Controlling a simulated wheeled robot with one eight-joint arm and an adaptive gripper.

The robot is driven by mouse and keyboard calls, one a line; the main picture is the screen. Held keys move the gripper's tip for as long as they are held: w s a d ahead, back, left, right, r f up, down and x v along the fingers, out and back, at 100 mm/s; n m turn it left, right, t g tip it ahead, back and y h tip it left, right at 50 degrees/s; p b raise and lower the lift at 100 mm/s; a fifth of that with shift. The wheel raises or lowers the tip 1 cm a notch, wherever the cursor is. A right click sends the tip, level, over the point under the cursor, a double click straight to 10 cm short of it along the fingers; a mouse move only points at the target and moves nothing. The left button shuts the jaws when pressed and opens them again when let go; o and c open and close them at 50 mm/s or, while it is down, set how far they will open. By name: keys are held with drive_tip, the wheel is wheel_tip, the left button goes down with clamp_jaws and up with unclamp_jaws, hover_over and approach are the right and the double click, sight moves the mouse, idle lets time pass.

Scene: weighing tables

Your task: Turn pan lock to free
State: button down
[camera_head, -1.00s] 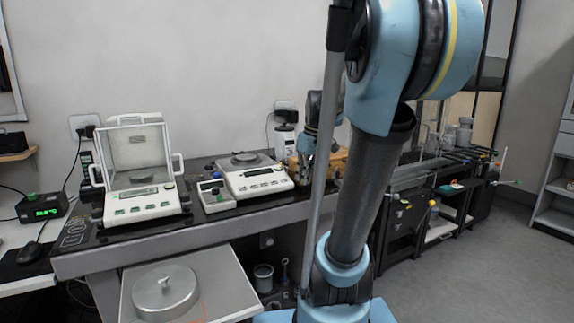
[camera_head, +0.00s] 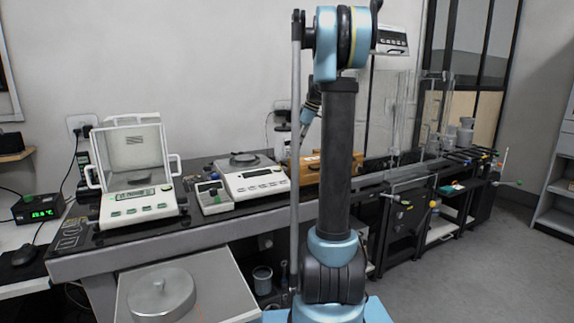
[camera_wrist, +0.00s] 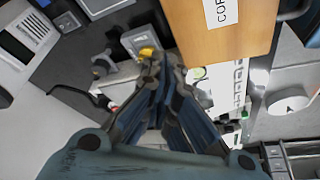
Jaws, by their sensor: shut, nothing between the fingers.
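My gripper (camera_wrist: 160,70) is in the wrist view, its dark blue fingers closed together and empty, pointing down at the bench. Just beyond the fingertips is a small yellow part (camera_wrist: 146,52) on a grey-white block. I cannot tell whether it is the pan lock, or whether the fingers touch it. In the head view, white balances stand on the bench: one with a glass draft shield (camera_head: 139,206) and one with a round pan (camera_head: 257,184). No part there is clearly a pan lock. My arm hides part of the bench, and my fingertips cannot be made out there.
An orange-brown wooden case (camera_head: 306,169) stands behind my arm; it also fills the top of the wrist view (camera_wrist: 222,48). A small grey box with green buttons (camera_head: 213,197) sits beside the balance. A round lidded metal pan (camera_head: 160,294) is below at the front. Floor at right is clear.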

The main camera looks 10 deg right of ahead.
drive_tip(key=x, duration=0.9)
drive_tip(key=shift+w+f, duration=0.2)
drive_tip(key=shift+f, duration=0.25)
